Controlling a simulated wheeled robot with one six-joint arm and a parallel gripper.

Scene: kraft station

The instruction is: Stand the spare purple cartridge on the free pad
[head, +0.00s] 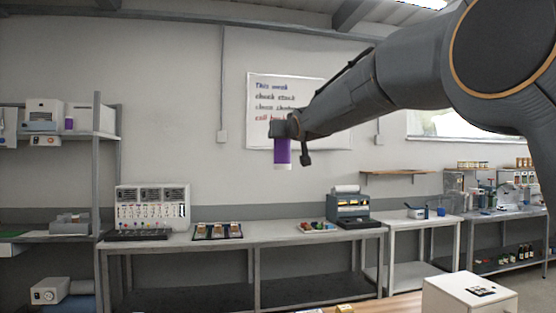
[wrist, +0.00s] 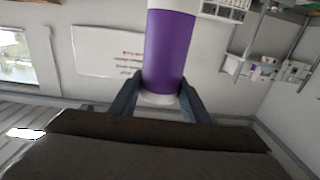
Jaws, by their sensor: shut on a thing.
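A purple cartridge (head: 282,152) with pale ends hangs upright in my gripper (head: 290,127), high in front of the whiteboard in the head view. In the wrist view the purple cartridge (wrist: 169,50) sits between the two fingers of my gripper (wrist: 160,98), which is shut on it near one pale end. Another small purple cartridge (head: 69,123) stands on the upper shelf at the left, beside a white device. I cannot make out a free pad in either view.
A long grey bench (head: 265,243) runs along the wall with a control panel (head: 152,207), small trays (head: 218,231) and a dark machine (head: 348,205) on it. A white box (head: 468,296) stands at the front right. The air around the held cartridge is clear.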

